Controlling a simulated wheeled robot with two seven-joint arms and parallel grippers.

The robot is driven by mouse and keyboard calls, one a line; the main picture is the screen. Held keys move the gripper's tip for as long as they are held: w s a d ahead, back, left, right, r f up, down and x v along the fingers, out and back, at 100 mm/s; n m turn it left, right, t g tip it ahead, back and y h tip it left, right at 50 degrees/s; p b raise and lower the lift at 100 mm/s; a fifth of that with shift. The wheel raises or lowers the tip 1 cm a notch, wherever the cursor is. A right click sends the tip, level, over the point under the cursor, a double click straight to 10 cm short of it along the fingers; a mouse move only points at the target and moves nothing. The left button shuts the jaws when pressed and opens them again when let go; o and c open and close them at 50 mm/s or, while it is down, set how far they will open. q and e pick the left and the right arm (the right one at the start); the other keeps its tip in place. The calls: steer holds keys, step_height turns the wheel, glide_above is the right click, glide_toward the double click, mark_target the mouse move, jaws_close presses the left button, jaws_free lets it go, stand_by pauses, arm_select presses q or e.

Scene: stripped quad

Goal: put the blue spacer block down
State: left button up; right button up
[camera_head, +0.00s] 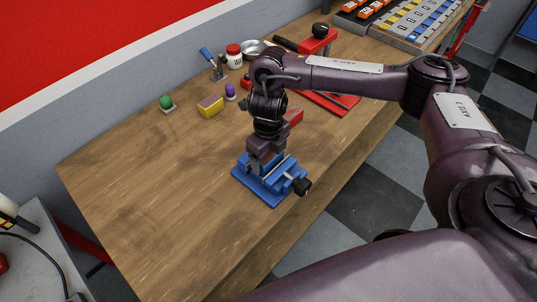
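My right gripper (262,160) points down at the blue vise (270,192) near the table's front edge. Its fingertips are right at or just over the vise jaws, and the opening between them is too small and dark to make out. I cannot pick out a separate blue spacer block; anything blue at the fingertips blends with the blue vise. The vise has a grey jaw strip and a black knob on its right. My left gripper is not in view.
Behind stand a yellow sponge-like block (210,107), a green knob (166,102), a purple knob (230,92), a white jar with red lid (234,58) and a blue-handled clamp (213,65). A red tool (320,40) lies behind my arm. The table's left part (130,185) is clear.

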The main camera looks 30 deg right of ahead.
steer(key=o, duration=0.3)
steer(key=shift+r, duration=0.1)
steer(key=shift+r, duration=0.3)
step_height(320, 180, up, 12)
steer(key=p, duration=0.2)
steer(key=shift+f, duration=0.2)
steer(key=shift+f, duration=0.1)
